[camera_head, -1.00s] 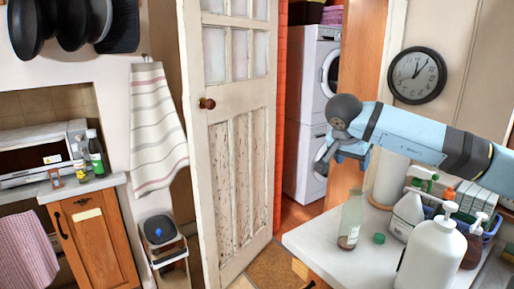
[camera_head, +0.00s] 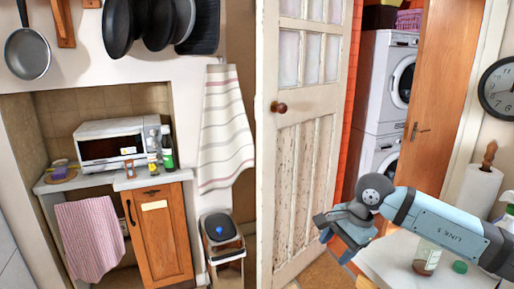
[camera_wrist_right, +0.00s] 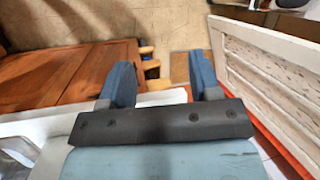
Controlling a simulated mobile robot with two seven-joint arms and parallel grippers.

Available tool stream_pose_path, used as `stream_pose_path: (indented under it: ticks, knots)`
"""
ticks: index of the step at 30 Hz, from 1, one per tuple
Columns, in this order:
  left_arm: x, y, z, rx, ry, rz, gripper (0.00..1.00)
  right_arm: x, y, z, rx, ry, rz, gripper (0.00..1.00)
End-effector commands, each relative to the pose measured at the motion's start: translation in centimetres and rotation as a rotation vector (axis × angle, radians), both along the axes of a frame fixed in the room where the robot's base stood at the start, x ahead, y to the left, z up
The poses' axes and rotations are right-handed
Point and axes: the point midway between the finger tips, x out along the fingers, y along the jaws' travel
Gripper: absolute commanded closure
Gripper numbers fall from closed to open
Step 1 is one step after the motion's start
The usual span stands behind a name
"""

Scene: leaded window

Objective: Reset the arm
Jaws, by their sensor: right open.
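My right gripper (camera_head: 336,246) hangs at the end of my blue and grey right arm in the head view. It is in front of the lower right part of the white door, left of the white worktop. In the right wrist view the two blue fingers of the right gripper (camera_wrist_right: 163,82) stand apart with nothing between them. My left gripper is in neither view.
The panelled door (camera_head: 305,150) stands close to my right arm. A glass bottle (camera_head: 426,258) and a green cap (camera_head: 460,267) are on the worktop (camera_head: 385,262). A small bin (camera_head: 222,240) stands left of the door. A toaster oven (camera_head: 110,143) sits on the far counter.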

Motion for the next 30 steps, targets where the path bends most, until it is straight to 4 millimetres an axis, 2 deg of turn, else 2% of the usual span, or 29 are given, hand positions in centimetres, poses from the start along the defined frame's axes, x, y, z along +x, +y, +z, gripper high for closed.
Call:
stream_pose_path:
  ticks: [1, 3, 6, 9, 12, 16, 19, 23, 25, 26, 30]
  knots:
    - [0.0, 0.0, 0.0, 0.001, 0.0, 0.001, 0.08, -2.0, 3.1, -1.9, 0.139, 0.086, -0.02, 0.43]
    - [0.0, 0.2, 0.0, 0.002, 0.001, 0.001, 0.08, -4.4, 6.9, -3.1, 0.33, 0.208, -0.074, 0.43]
    - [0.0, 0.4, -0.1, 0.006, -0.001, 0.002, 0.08, -7.4, 11.2, -3.7, 0.593, 0.409, -0.181, 0.43]
    - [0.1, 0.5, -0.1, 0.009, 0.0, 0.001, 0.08, -9.8, 14.2, -3.4, 0.838, 0.635, -0.318, 0.43]
    - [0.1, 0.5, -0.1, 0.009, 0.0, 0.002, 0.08, -11.2, 15.8, -2.8, 1.064, 0.885, -0.482, 0.43]
    - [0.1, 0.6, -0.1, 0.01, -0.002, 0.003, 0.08, -11.7, 15.9, -2.8, 1.324, 1.234, -0.735, 0.43]
    - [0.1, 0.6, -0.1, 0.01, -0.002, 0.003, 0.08, -11.5, 14.7, -3.9, 1.497, 1.519, -0.954, 0.43]
    - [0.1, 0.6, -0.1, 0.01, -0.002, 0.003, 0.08, -11.4, 11.8, -7.4, 1.685, 1.901, -1.27, 0.43]
    - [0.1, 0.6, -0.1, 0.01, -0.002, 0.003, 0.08, -11.8, 9.9, -10.2, 1.769, 2.108, -1.454, 0.43]
    - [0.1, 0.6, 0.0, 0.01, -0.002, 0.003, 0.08, -12.1, 9.0, -11.5, -1.703, -2.079, 1.453, 0.43]
    - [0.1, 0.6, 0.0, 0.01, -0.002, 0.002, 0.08, -15.1, 5.1, -18.4, -1.295, -1.756, 1.302, 0.43]
